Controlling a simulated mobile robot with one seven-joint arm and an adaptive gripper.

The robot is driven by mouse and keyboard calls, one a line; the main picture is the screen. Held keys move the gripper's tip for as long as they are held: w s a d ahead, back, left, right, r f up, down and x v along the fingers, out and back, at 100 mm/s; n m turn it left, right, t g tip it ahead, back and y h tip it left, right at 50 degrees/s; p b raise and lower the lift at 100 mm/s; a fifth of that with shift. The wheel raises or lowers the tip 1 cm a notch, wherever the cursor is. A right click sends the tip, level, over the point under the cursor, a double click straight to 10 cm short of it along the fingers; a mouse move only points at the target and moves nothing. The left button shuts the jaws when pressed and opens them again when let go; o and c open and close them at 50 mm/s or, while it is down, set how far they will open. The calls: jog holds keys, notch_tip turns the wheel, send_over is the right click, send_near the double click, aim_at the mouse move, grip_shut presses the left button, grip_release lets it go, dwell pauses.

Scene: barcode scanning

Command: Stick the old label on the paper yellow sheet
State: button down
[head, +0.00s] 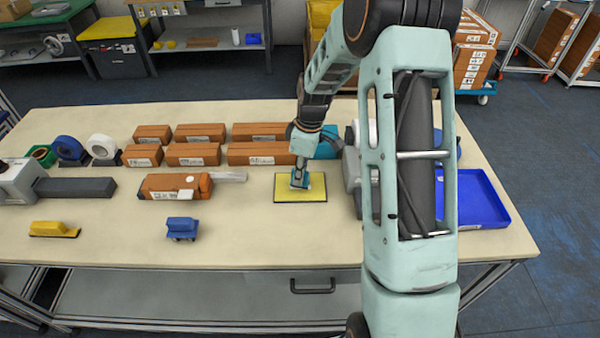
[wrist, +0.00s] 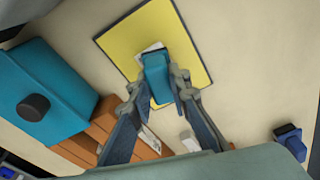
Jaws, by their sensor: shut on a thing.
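The yellow sheet (head: 284,190) lies flat on the table, near its middle; it also shows in the wrist view (wrist: 190,30). My gripper (head: 299,176) is over the sheet, pointing down. In the wrist view my gripper (wrist: 160,88) is shut on a small teal block-like tool (wrist: 157,72). A white piece, seemingly the old label (wrist: 152,48), shows at the tool's edges against the yellow. The tool covers most of it. I cannot tell whether it touches the sheet or stays on the tool.
Several brown boxes (head: 192,155) stand behind and left of the sheet. A brown box (head: 172,186), a blue tool (head: 182,228) and a yellow tool (head: 53,229) are left. A blue tray (head: 480,200) is right. Table in front of the sheet is clear.

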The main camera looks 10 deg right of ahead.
jog(key=shift+f+b, duration=0.65)
jog(key=shift+f, duration=0.05)
dwell(1.6)
jog(key=shift+r, duration=0.1)
jog(key=shift+r+p, duration=2)
jog(key=shift+r, duration=1.45)
